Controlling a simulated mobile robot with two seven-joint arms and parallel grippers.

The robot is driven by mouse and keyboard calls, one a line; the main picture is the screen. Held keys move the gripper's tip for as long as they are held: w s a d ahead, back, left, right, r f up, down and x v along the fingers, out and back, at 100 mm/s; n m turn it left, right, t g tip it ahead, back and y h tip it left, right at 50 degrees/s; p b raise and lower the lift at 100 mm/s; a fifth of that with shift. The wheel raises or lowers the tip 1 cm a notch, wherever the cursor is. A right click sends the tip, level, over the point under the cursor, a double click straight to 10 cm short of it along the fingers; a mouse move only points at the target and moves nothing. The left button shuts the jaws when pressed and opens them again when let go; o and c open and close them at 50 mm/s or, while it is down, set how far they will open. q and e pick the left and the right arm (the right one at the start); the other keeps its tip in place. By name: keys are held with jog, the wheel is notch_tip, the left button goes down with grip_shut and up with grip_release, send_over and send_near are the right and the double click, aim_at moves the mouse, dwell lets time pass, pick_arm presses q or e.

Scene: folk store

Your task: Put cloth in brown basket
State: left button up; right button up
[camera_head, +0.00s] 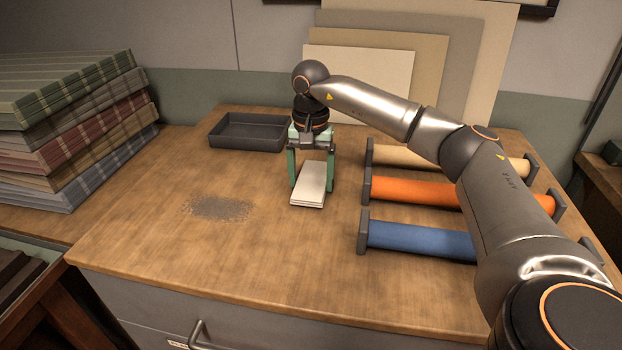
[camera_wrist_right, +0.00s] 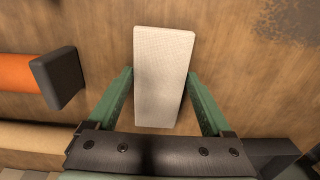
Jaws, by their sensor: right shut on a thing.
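A white folded cloth (camera_head: 308,187), flat and block-like, is between the green fingers of my right gripper (camera_head: 311,180). The cloth also shows in the right wrist view (camera_wrist_right: 162,60), a pale rectangle with a finger at each long side. My right gripper is shut on it, low over the wooden worktop. I cannot tell whether the cloth touches the worktop. A brown basket is not seen in either view. My left gripper is not in view.
A dark shallow tray (camera_head: 247,143) lies behind and left of the gripper. Beige, orange (camera_head: 415,191) and blue (camera_head: 420,240) rolls lie on the right. A grey speckled patch (camera_head: 218,208) marks the worktop (camera_head: 200,260). Folded plaid fabrics (camera_head: 75,125) are stacked on the left.

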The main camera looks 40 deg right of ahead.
jog(key=shift+f, duration=0.2)
jog(key=o, duration=1.2)
jog(key=shift+c, duration=0.2)
